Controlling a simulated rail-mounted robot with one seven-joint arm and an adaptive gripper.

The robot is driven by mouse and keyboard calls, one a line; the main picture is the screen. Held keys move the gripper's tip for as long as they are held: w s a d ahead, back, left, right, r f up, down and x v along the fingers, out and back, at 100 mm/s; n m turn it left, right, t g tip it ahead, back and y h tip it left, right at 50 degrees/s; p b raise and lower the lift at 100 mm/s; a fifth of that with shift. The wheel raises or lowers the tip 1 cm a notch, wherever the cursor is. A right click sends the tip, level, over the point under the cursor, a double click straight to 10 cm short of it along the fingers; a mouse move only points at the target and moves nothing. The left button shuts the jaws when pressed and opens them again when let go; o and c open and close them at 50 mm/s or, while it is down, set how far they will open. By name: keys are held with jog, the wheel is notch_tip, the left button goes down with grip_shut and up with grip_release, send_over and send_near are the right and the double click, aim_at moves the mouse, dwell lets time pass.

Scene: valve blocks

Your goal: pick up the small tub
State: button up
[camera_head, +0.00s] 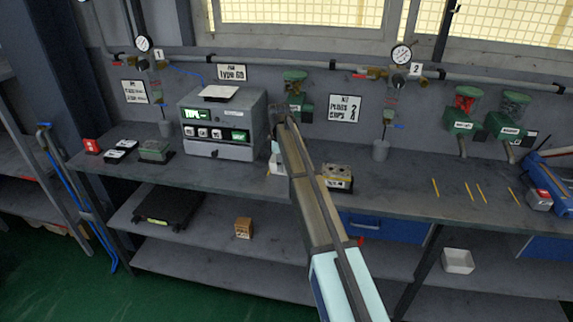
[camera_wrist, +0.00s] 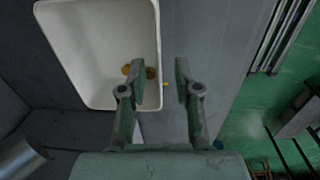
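A white tub (camera_wrist: 92,35) with rounded corners fills the upper left of the wrist view. A few small brass-coloured pieces (camera_wrist: 150,73) show inside it, partly hidden by a finger. My gripper (camera_wrist: 160,78) is open. Its left finger is over the tub's inside and its right finger is outside, with the tub's right wall between them. I cannot tell whether either finger touches the wall. In the head view the tub (camera_head: 274,164) is a white patch on the bench, mostly hidden behind my arm, which also hides the fingers.
A grey tester box (camera_head: 222,120) stands left of the tub. A block with brass fittings (camera_head: 337,178) sits close on the right. Green dispensers (camera_head: 463,110) hang on the wall. Another white bin (camera_head: 458,261) is on the lower shelf. Yellow sticks (camera_head: 469,191) lie on the right bench.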

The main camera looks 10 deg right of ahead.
aim_at(282, 175)
jog(key=shift+w+d+f+p, duration=0.1)
jog(key=shift+f+p, duration=0.35)
jog(key=shift+f, duration=1.2)
grip_shut()
jog(key=shift+r, duration=0.2)
